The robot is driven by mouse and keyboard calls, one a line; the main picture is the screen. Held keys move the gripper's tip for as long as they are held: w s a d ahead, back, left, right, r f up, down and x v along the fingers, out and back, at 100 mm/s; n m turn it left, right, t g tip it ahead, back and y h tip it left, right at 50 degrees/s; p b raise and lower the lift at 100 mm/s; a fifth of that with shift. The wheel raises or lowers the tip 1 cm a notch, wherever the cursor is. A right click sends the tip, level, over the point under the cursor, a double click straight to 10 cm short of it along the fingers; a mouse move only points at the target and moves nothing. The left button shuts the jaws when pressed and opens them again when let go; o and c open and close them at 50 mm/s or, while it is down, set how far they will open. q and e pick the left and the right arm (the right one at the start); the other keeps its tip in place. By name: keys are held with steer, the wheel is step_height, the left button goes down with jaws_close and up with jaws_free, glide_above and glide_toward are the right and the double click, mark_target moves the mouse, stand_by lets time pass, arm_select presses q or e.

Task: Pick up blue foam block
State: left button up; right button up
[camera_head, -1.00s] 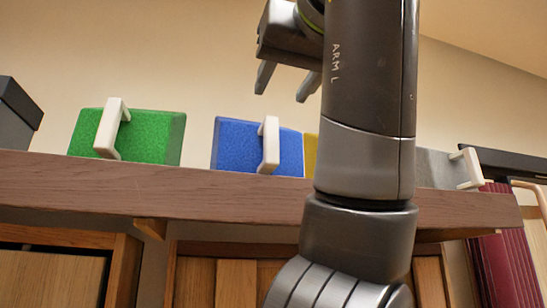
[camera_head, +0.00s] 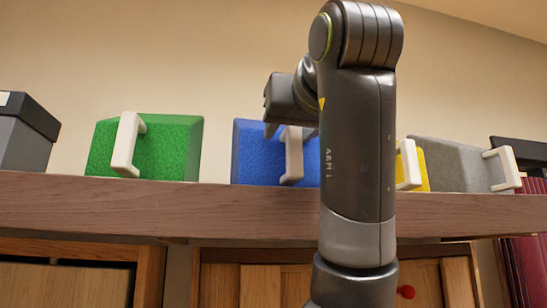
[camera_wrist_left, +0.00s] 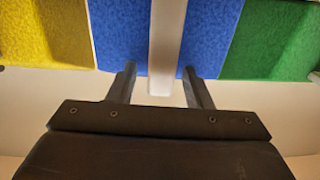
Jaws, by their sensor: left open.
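The blue foam block (camera_head: 258,152) stands on the wooden shelf, with a pale upright handle (camera_head: 293,160) on its front. It fills the upper middle of the left wrist view (camera_wrist_left: 120,30), its handle (camera_wrist_left: 164,45) pointing down between my fingers. My left gripper (camera_head: 289,132) is in front of the block near the top of the handle, partly hidden by my own arm. In the left wrist view my left gripper (camera_wrist_left: 158,72) is open, one finger on either side of the handle, with visible gaps. My right gripper is in neither view.
A green block (camera_head: 170,150) stands left of the blue one, a yellow block (camera_head: 421,172) and a grey block (camera_head: 450,165) to its right, all with pale handles. A dark box (camera_head: 25,130) is at the far left. The shelf front (camera_head: 120,205) runs below; wooden cabinets are underneath.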

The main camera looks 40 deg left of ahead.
arm_select(q)
steer(key=shift+s+d, duration=0.15)
steer(key=shift+d, duration=0.05)
steer(key=shift+c, duration=0.8)
steer(key=shift+d, duration=0.1)
steer(key=shift+c, duration=1.3)
jaws_close()
steer(key=shift+r, duration=0.2)
